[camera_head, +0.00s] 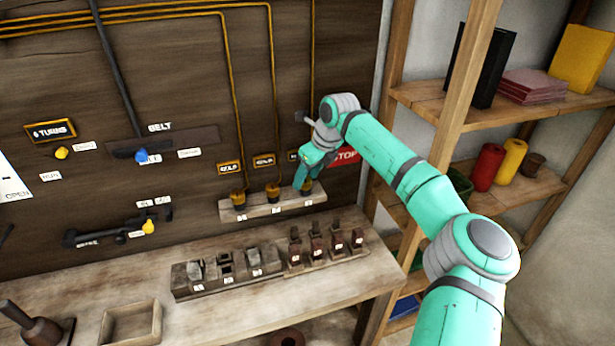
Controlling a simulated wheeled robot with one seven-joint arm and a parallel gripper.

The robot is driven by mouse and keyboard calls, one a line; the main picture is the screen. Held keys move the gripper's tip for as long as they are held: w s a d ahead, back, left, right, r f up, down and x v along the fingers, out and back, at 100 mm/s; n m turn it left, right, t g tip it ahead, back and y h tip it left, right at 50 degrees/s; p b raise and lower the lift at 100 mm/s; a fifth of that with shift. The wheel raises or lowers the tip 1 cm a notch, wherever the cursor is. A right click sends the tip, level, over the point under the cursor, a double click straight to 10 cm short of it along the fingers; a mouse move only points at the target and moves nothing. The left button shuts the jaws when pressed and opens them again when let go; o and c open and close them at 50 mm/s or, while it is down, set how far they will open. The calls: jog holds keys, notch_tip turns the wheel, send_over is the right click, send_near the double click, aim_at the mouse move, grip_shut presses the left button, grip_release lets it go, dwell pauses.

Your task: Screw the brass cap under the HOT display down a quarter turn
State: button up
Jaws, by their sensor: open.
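Three brass caps stand in a row on a small pale wall shelf (258,209): a left cap (238,194), a middle cap (272,189) and a right cap (308,186). A small lettered display hangs above each: left (229,168), middle (263,160) and right (292,156). The lettering is too small to read surely, and my arm covers most of the right display. My gripper (303,183) is open and points down at the right cap, partly hiding it. I cannot tell whether the fingers touch the cap or stand around it.
A red STOP sign (346,156) is just right of my wrist. Below, a workbench (235,318) carries a row of dark blocks and switches (225,270) and an empty wooden tray (131,322). Wooden shelving (435,104) stands close to my arm on the right.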

jog(key=shift+w+f, duration=0.1)
jog(key=shift+f, duration=0.05)
jog(key=c, duration=0.6)
jog(key=shift+a, duration=0.15)
jog(key=c, duration=0.5)
jog(key=shift+o, duration=0.2)
jog(key=shift+m, duration=0.3)
